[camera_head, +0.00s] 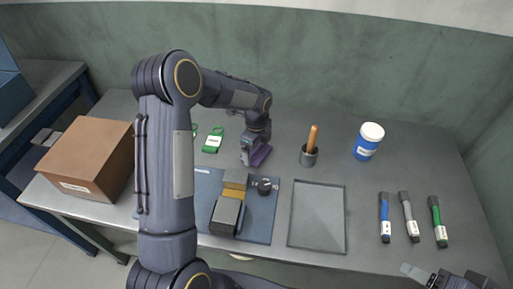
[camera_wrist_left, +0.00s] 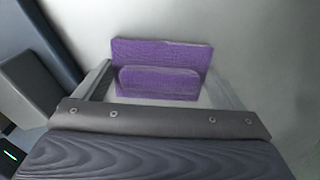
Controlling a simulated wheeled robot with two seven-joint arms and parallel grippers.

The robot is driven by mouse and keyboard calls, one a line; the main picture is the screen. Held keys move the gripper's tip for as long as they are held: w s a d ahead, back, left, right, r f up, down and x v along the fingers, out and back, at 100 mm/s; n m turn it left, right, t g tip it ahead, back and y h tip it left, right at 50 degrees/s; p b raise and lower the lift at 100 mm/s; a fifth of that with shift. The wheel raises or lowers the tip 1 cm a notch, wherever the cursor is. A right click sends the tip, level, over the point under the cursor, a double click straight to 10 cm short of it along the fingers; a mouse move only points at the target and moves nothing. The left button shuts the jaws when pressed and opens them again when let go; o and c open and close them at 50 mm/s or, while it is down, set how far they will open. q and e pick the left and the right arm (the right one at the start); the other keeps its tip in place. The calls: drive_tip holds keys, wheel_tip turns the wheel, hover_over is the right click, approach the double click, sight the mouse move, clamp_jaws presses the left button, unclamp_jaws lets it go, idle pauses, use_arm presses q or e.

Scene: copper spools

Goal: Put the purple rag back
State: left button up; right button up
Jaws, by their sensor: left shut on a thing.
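The purple rag (camera_head: 261,155) is a small folded purple pad at the tip of my left gripper (camera_head: 256,150), above or at the table behind the blue mat. In the left wrist view the purple rag (camera_wrist_left: 162,66) lies between the two fingers of my left gripper (camera_wrist_left: 158,85), which is shut on it. I cannot tell whether the rag touches the table. My right gripper (camera_head: 425,273) shows only in part at the bottom right of the head view, and its jaws cannot be made out.
A blue mat (camera_head: 262,228) holds grey and yellow blocks and a dark knob. Right of it is an empty grey tray (camera_head: 318,215). A cup with an orange handle (camera_head: 310,155), a blue jar (camera_head: 368,141), several markers (camera_head: 410,218), green-labelled items (camera_head: 213,139) and a cardboard box (camera_head: 88,158) stand around.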

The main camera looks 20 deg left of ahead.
use_arm(q)
drive_tip(key=shift+f, duration=0.2)
drive_tip(key=o, duration=0.7)
drive_tip(key=shift+r, duration=0.1)
